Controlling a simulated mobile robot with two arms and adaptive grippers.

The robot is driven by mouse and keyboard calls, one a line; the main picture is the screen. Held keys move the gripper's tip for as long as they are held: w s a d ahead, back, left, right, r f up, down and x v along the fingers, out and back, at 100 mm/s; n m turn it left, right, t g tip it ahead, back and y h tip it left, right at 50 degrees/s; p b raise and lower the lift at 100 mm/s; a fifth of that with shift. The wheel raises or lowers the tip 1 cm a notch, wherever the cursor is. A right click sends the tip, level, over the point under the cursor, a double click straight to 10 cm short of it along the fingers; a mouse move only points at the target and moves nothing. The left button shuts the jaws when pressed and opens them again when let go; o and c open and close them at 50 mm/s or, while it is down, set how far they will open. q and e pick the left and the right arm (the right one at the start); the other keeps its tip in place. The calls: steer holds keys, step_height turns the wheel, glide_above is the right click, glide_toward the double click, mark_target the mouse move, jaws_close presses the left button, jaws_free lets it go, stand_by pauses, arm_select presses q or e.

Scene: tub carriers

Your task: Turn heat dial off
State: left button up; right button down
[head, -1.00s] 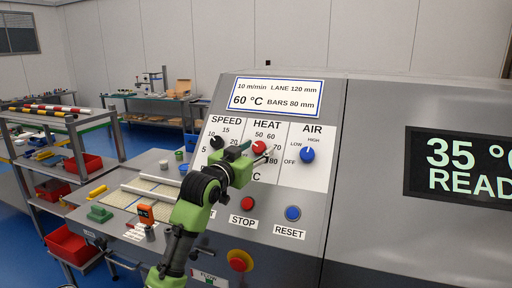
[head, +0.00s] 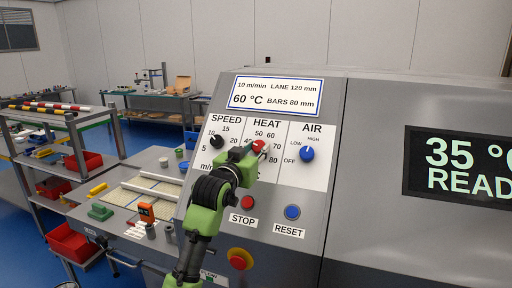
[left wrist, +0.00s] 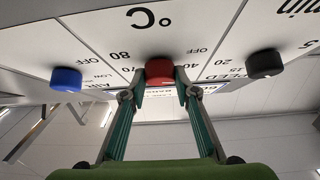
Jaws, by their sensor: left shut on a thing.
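The red heat dial (head: 258,147) sits on the white HEAT scale of the sloped grey control panel, between the black speed dial (head: 217,142) and the blue air dial (head: 307,154). My left gripper (head: 248,152) is at the heat dial and hides the lower left of its scale. In the left wrist view, which is upside down, the two fingertips (left wrist: 157,92) are shut on the sides of the red dial (left wrist: 159,71). The dial's pointer cannot be read clearly. My right gripper is not in view.
The red STOP button (head: 248,202), the blue RESET button (head: 292,212) and a red mushroom button (head: 240,259) on yellow lie below the dials, close to my left arm. A screen (head: 458,163) reading 35 ° and READ is at right. A shelf cart (head: 50,150) stands at left.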

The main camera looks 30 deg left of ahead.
mark_target(259, 152)
arm_select(q)
steer(key=n+y, duration=0.1)
steer(key=n+y+p, duration=0.1)
steer(key=n, duration=0.1)
steer(key=n+g+y, duration=0.1)
steer(key=shift+w+d+n, duration=0.15)
steer(key=shift+d+n, duration=0.15)
steer(key=shift+n, duration=0.1)
steer(key=n+g+y, duration=0.1)
steer(key=n, duration=0.1)
steer(key=shift+d+n+g+y, duration=0.1)
steer(key=shift+n+g+y, duration=0.2)
steer(key=shift+n+y, duration=0.1)
steer(key=shift+r+n+g+y, duration=0.1)
steer(key=shift+n+g+y, duration=0.4)
steer(key=shift+n+y, duration=0.45)
steer(key=shift+n, duration=0.45)
steer(key=o, duration=1.1)
step_height(259, 152, up, 10)
